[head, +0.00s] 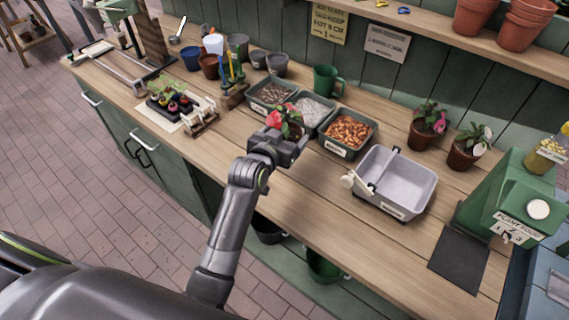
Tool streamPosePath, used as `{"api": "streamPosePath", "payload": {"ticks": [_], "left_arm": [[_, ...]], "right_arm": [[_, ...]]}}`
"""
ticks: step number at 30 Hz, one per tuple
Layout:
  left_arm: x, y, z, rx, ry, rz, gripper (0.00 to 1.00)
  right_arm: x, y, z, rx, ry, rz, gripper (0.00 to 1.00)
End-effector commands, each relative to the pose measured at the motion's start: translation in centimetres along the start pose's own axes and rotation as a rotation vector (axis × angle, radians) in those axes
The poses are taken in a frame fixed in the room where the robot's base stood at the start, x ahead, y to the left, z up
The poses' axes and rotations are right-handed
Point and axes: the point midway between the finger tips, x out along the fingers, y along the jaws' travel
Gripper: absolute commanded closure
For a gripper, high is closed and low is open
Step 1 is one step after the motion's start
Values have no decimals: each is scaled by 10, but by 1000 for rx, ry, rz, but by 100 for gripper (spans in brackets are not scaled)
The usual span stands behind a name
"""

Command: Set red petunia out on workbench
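The red petunia (283,119) shows red blooms and green leaves above a small dark pot. My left gripper (290,142) is around the pot, with the blooms sticking up above the fingers; it appears shut on it. The gripper hides much of the pot. The plant is over the middle of the wooden workbench (215,150), in front of the filled bins; whether the pot touches the top cannot be told. My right gripper is not in view.
Bins of gravel (314,109) and orange pellets (348,131) stand just behind. A grey tub (396,183) is at right, with potted pink (424,128) and white (467,148) flowers beyond. A seedling tray (171,104) is left. Bare bench lies in front.

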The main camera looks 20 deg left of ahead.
Motion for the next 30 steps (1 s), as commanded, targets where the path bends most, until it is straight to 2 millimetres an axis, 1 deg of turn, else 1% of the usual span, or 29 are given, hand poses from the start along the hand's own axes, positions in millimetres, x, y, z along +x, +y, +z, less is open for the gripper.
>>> {"api": "streamPosePath", "payload": {"ticks": [1, 3, 6, 11, 18, 21, 30], "left_arm": [[2, 0, 11, 0, -7, -1, 46], [6, 0, 23, 0, -7, 0, 46], [10, 0, 37, 0, -4, 0, 46], [14, 0, 48, 0, -2, 0, 46], [23, 0, 78, -1, -3, 0, 46], [25, 0, 84, -1, -1, 0, 46], [25, 0, 85, 0, 0, -1, 46]], "right_arm": [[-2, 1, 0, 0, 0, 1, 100], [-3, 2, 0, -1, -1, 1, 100], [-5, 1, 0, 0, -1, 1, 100], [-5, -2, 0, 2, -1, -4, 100], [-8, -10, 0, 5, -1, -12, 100], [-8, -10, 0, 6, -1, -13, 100], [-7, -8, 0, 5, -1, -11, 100]]}}
